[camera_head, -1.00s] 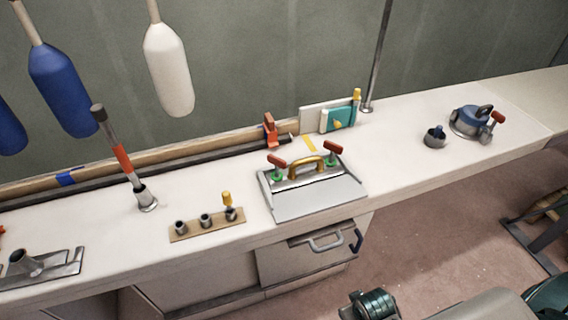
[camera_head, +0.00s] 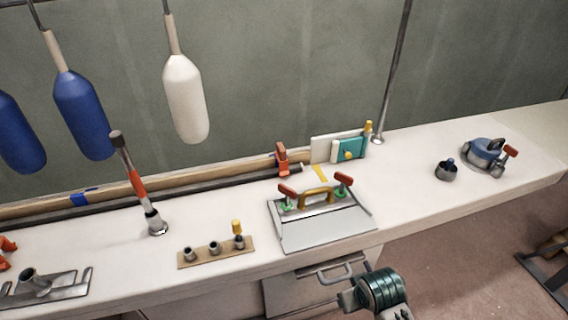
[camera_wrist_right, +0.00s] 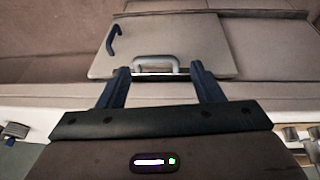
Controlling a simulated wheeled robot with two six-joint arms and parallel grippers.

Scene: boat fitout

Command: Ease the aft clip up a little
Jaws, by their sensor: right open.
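I cannot tell which part is the aft clip. An orange clamp (camera_head: 282,158) stands upright at the back of the bench, at the right end of a long wooden strip (camera_head: 130,192). More orange parts (camera_head: 7,250) show at the left edge of the head view, cut off. Two red-handled toggles (camera_head: 288,192) (camera_head: 344,180) with green bases flank a brass handle on a grey hatch panel (camera_head: 328,228). My right gripper (camera_wrist_right: 163,86) is open in the right wrist view, with nothing seen between its fingers up close. My left gripper is out of view.
A drawer handle (camera_wrist_right: 155,62) shows beyond my fingers. A rod with an orange band (camera_head: 133,180) leans in a socket. A wooden block with metal cups (camera_head: 214,248) and a blue winch (camera_head: 484,152) stand on the bench. White and blue fenders (camera_head: 184,95) hang behind.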

